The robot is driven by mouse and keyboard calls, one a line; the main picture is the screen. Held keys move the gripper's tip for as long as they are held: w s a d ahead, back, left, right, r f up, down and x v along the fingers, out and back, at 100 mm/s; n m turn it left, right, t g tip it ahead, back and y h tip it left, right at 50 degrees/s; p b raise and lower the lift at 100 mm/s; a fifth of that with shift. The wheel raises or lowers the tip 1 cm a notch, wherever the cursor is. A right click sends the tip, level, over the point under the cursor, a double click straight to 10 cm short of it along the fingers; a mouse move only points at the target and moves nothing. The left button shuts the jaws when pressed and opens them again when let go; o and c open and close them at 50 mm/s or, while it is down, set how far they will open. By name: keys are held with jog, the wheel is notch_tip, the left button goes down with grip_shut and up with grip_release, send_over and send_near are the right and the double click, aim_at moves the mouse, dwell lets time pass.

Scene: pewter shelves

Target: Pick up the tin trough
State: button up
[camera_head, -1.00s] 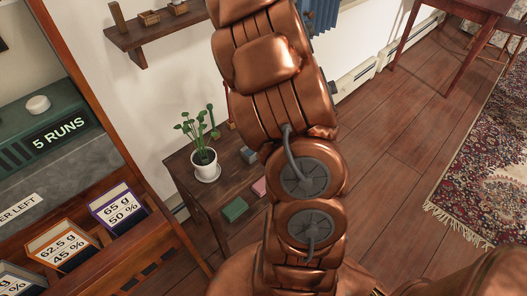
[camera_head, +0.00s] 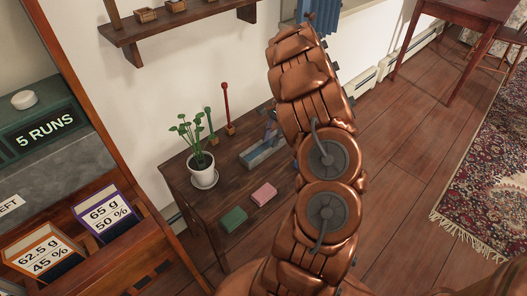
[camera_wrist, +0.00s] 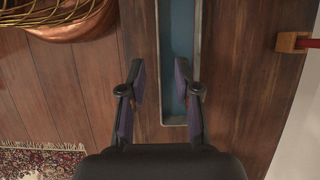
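The tin trough (camera_head: 258,155) is a long, narrow grey box lying on the dark wooden side table (camera_head: 185,180), partly hidden by my arm in the head view. In the wrist view its rim (camera_wrist: 199,30) frames a blue-grey inside, and its near end lies between and beyond my fingers. My gripper (camera_wrist: 160,75) is open and empty. Its right finger overlaps the trough's inside in the picture, and its left finger appears over wood left of the trough. Height above the trough and any touch cannot be told.
A potted plant (camera_head: 203,172), a green upright peg (camera_head: 209,120) and a red peg (camera_head: 226,102) stand near the trough. The red peg's wooden base (camera_wrist: 290,42) shows right in the wrist view. Pink (camera_head: 264,194) and green (camera_head: 233,219) blocks lie in front. A wall shelf (camera_head: 170,25) hangs above.

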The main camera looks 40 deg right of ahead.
aim_at(265, 160)
jog(key=x, duration=0.3)
jog(key=shift+s+d+f, duration=0.15)
jog(key=shift+f, duration=0.2)
jog(key=shift+a+f, duration=0.3)
jog(key=shift+f, duration=0.3)
grip_shut()
